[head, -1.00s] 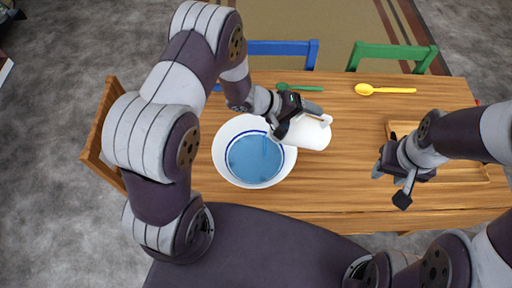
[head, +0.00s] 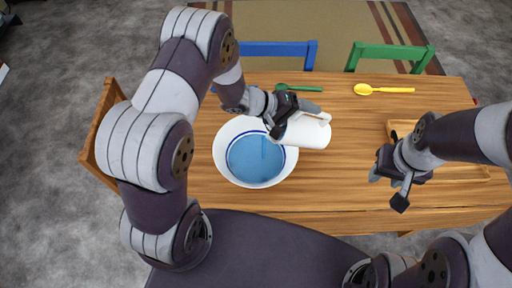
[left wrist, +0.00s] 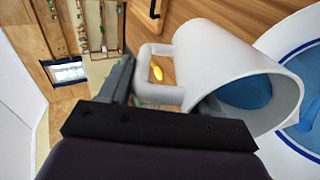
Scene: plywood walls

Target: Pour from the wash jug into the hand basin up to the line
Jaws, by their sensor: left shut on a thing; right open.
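The white wash jug (head: 306,132) is tipped on its side above the right rim of the hand basin. My left gripper (head: 284,112) is shut on the jug. In the left wrist view the jug (left wrist: 215,50) shows its handle by the fingers and blue water inside near its mouth. The white hand basin (head: 222,150) stands on the table and holds blue water (head: 256,163), with a dark blue line around its inner wall. The water's edge lies close to this line; a faint streak shows on the water. My right gripper (head: 387,186) is open and empty over the table's right side.
A green spoon (head: 300,88) and a yellow spoon (head: 385,89) lie at the table's far edge. A wooden tray (head: 462,174) lies at the right, partly under my right arm. Blue (head: 280,47) and green (head: 392,52) chairs stand behind the table.

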